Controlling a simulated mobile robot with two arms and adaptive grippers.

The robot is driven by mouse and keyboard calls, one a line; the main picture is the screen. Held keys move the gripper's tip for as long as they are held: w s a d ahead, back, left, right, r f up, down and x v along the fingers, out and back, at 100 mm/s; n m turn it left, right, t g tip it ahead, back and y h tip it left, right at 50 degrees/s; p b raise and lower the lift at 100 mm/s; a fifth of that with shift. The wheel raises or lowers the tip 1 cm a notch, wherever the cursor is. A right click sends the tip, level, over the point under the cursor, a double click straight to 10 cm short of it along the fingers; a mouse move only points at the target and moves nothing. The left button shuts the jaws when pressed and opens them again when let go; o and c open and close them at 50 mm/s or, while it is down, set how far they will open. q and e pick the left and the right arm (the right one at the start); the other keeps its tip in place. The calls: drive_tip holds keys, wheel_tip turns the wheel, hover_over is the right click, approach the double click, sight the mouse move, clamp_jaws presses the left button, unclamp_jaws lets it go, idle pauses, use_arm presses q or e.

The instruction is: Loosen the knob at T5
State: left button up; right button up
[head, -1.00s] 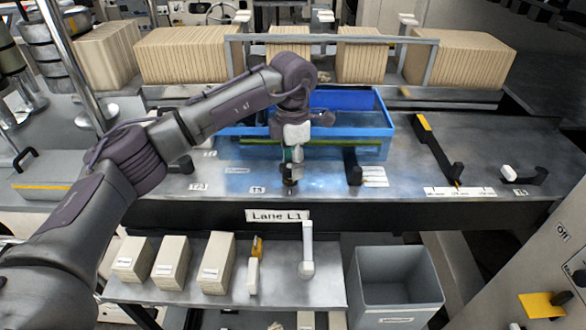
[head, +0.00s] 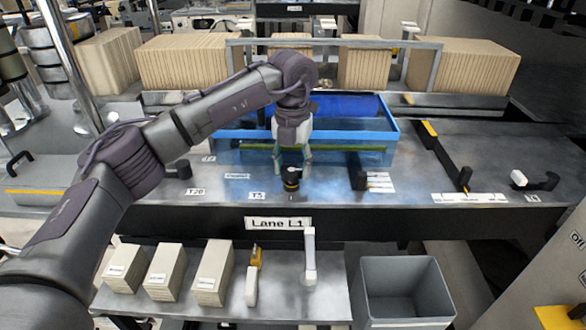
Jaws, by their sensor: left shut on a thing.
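The T5 knob (head: 291,180) is a small black knob with a thin tan band, upright on the grey metal table just right of the label T5 (head: 257,196). My left gripper (head: 291,172) comes down from above in front of the blue bin, its two pale fingers on either side of the knob's top. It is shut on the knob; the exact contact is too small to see. My right gripper is not in view.
The blue bin (head: 382,152) stands just behind the knob. Black posts stand at the left (head: 180,171) and right (head: 359,180) of it. The Lane L1 sign (head: 278,223) is on the front edge. A lower shelf (head: 325,300) holds cartons and tools; a grey bin (head: 403,290) stands beside it.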

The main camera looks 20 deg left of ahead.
sight(291, 167)
use_arm(q)
drive_tip(key=shift+s+a+f+n+b, duration=0.15)
drive_tip(key=shift+n+b, duration=0.1)
drive_tip(key=shift+n, duration=0.75)
drive_tip(key=shift+w+f+n+b, duration=0.15)
drive_tip(key=shift+n+b, duration=0.1)
drive_tip(key=shift+n, duration=0.75)
drive_tip(key=shift+s, duration=0.1)
drive_tip(key=o, duration=1.2)
drive_tip(key=shift+c, duration=0.2)
drive_tip(key=shift+r, duration=0.1)
wheel_tip(291, 167, up, 12)
